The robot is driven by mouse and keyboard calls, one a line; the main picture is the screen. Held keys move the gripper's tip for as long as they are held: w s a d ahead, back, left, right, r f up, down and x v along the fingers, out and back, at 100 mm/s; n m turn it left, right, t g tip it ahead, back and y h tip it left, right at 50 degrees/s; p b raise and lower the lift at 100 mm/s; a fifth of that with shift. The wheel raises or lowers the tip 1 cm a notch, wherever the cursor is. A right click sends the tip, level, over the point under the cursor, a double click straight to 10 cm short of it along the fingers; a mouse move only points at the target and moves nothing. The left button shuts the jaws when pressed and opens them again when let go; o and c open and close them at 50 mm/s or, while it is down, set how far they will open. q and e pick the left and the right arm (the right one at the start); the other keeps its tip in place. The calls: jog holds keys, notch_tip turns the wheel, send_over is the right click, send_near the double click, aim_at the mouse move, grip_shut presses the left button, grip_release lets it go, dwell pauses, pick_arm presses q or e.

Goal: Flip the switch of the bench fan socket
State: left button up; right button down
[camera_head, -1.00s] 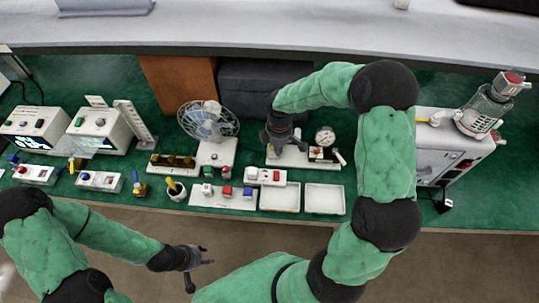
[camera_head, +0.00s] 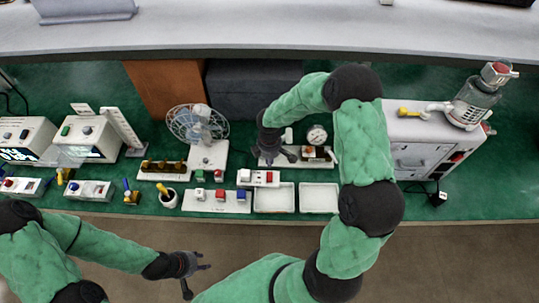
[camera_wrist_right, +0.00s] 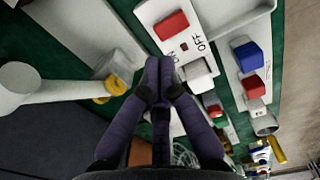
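A white switch box (camera_head: 258,186) with a pale rocker and a red rocker stands front-right of the bench fan (camera_head: 198,125). In the right wrist view, this box (camera_wrist_right: 150,15) shows its red rocker (camera_wrist_right: 172,25), ON and OFF letters and a pale rocker (camera_wrist_right: 198,76). No label naming the fan socket is readable. My right gripper (camera_head: 283,157) is above the bench, just behind the box. In its wrist view, its dark fingertips (camera_wrist_right: 162,68) are together, empty, beside the pale rocker; contact is unclear. My left gripper (camera_head: 204,262) is open and empty in front of the bench.
A gauge (camera_head: 317,135) stands behind. A yellow knob (camera_wrist_right: 115,85) is near the fingers.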

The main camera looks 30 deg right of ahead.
aim_at(269, 176)
jog(key=shift+f+b, duration=0.5)
jog(key=shift+f, duration=2.5)
jog(key=shift+f, duration=0.1)
jog(key=shift+w+d+f+b, duration=0.1)
jog(key=shift+f+b, duration=0.25)
jog(key=shift+r, duration=0.15)
jog(key=shift+s, duration=0.25)
jog(key=shift+s+a+r, duration=0.25)
jog(key=shift+s+a, duration=0.2)
jog(key=shift+r, duration=0.1)
